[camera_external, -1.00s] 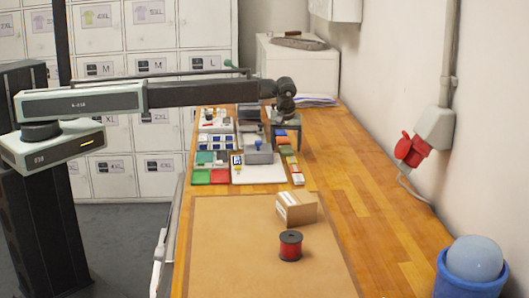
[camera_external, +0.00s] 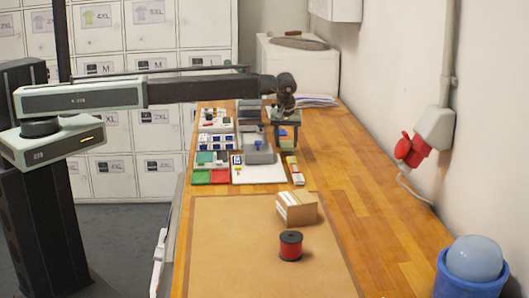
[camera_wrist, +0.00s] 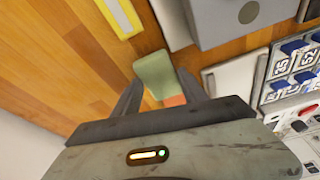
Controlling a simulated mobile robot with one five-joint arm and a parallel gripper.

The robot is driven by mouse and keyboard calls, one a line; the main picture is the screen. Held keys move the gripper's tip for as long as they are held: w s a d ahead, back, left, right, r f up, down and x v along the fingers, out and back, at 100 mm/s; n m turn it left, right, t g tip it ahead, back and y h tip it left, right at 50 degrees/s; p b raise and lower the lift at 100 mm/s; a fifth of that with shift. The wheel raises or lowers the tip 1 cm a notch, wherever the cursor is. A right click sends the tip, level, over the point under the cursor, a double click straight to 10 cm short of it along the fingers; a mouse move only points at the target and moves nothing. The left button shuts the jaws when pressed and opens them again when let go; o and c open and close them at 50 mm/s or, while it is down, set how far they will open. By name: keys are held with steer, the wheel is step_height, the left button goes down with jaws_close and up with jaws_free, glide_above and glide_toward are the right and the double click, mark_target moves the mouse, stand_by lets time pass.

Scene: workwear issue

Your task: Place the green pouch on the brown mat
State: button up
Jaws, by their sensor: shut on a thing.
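The green pouch (camera_wrist: 154,74) is between the two fingers of my gripper (camera_wrist: 157,90) in the wrist view, and the gripper is shut on it. An orange patch (camera_wrist: 175,101) shows just beside the pouch; I cannot tell what it belongs to. In the external view my gripper (camera_external: 286,136) is over the far part of the workbench, right of the grey holder; the pouch is small and partly hidden there. The brown mat (camera_external: 235,240) lies flat on the near part of the bench, well away from my gripper.
A cardboard box (camera_external: 297,208) and a red spool (camera_external: 290,247) stand on the mat's right side. The mat's left side is bare. A white-and-yellow item (camera_external: 295,171), a grey holder (camera_external: 257,150) and several trays lie at the back. A blue bin (camera_external: 470,274) stands at the near right.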

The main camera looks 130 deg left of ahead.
mark_target(286, 144)
step_height(286, 144, up, 8)
steer(key=p, duration=0.7)
steer(key=shift+r, duration=0.1)
